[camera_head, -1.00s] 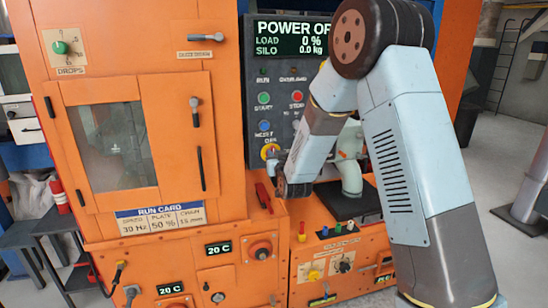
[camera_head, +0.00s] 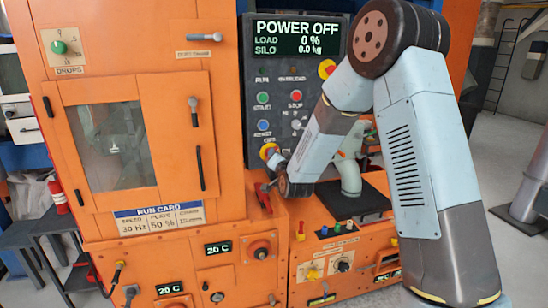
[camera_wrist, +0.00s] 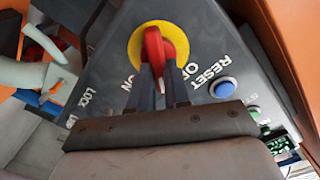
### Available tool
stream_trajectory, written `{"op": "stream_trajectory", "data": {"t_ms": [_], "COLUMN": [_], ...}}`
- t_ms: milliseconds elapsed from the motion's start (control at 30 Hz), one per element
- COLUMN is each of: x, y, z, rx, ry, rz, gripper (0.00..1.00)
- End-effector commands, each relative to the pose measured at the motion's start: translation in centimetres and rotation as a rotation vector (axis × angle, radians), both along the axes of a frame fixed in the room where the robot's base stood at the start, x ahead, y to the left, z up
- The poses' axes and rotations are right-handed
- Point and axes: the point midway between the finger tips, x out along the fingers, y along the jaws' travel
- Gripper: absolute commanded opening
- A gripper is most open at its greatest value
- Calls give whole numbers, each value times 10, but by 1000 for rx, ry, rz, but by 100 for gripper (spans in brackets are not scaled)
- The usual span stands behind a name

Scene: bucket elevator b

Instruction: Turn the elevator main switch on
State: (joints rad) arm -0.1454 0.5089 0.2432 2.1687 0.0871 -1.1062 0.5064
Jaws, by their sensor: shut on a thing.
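The main switch is a red handle on a yellow disc (camera_wrist: 180,39), on the dark control panel (camera_wrist: 105,70), with the labels ON, OFF and LOCK around it. In the wrist view the red handle (camera_wrist: 153,42) sits between the dark fingers of my gripper (camera_wrist: 160,72), which is shut on it. The display (camera_head: 298,37) reads POWER OFF.
A blue reset button (camera_wrist: 223,88) lies beside the switch. A red lever (camera_head: 263,197) stands just below my gripper. A green funnel-like pipe (camera_head: 350,175) is to the right of my wrist. The orange cabinet (camera_head: 225,110) borders the panel on the left.

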Motion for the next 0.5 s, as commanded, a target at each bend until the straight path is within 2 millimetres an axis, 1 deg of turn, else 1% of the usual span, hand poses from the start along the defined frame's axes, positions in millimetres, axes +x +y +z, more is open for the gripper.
{"op": "stream_trajectory", "data": {"t_ms": [100,500], "x": [1,2], "y": [-4,-7], "z": [-2,-7], "rx": [106,470], "ry": [33,140], "rz": [-4,-7], "gripper": [0,0]}}
